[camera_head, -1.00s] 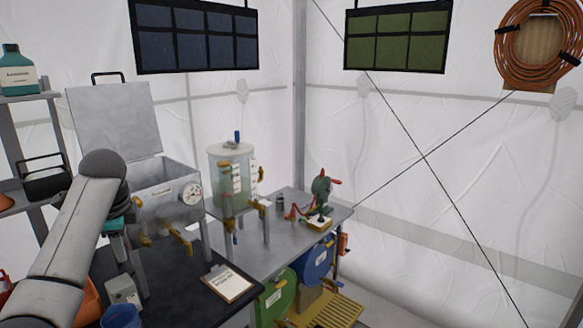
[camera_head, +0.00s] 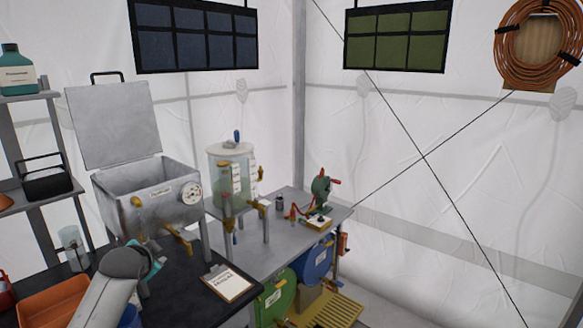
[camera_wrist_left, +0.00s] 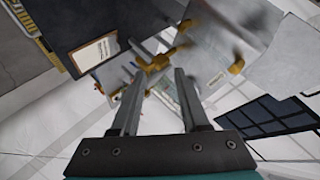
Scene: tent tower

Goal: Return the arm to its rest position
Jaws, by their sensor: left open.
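My left arm (camera_head: 108,292) comes in from the lower left in the head view, low over the black bench top. Its gripper is mostly hidden behind the wrist there; only a teal part (camera_head: 154,268) shows. In the left wrist view the left gripper (camera_wrist_left: 158,75) has two separate fingers with nothing between them. Beyond the fingers are a brass tap (camera_wrist_left: 155,62) and the grey metal tank, blurred. My right gripper is not in view.
The open-lidded metal tank (camera_head: 150,195) stands behind the arm. A clear cylinder (camera_head: 232,175) stands to its right. A clipboard (camera_head: 228,283) lies on the black bench (camera_head: 190,295). An orange tray (camera_head: 55,300) and a clear beaker (camera_head: 74,248) are at left.

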